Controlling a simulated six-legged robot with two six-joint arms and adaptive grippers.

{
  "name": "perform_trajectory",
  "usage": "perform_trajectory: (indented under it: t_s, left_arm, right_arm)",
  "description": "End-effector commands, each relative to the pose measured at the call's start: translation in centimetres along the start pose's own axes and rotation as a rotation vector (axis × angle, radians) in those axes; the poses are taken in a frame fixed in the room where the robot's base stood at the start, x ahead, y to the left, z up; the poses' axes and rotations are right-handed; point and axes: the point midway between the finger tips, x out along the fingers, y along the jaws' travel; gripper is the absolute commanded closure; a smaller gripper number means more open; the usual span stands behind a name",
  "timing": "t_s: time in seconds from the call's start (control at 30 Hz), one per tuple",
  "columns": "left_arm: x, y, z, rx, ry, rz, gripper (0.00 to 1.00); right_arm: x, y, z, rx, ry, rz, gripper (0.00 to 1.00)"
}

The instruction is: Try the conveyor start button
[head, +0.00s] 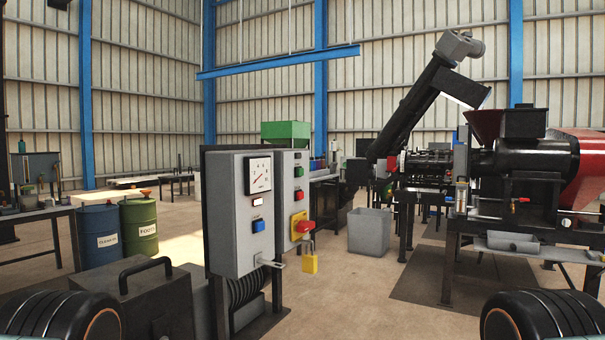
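A grey control panel (228,230) stands upright in the middle foreground. A yellow padlock (310,263) hangs below. The labels are too small to read, so I cannot tell which button starts the conveyor. Neither of my grippers is in view.
A black inclined conveyor (424,106) rises at right behind a screw press (515,160). A grey bin (369,231) stands on the floor right of the panel. A dark box with a handle (135,300) is at lower left, near blue and green drums (139,227).

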Motion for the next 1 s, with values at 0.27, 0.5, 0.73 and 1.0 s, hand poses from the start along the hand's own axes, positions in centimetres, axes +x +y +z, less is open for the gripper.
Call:
perform_trajectory:
  t_s: [0.27,0.5,0.73,1.0]
  left_arm:
    - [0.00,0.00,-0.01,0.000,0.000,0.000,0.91]
    - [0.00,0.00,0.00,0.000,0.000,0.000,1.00]
    - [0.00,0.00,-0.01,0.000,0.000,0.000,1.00]
    - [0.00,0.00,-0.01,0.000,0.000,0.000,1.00]
  right_arm:
    - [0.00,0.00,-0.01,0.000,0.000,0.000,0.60]
    - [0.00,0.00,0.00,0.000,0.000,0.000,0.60]
    - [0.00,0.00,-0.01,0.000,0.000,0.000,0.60]
    - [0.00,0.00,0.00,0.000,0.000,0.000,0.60]
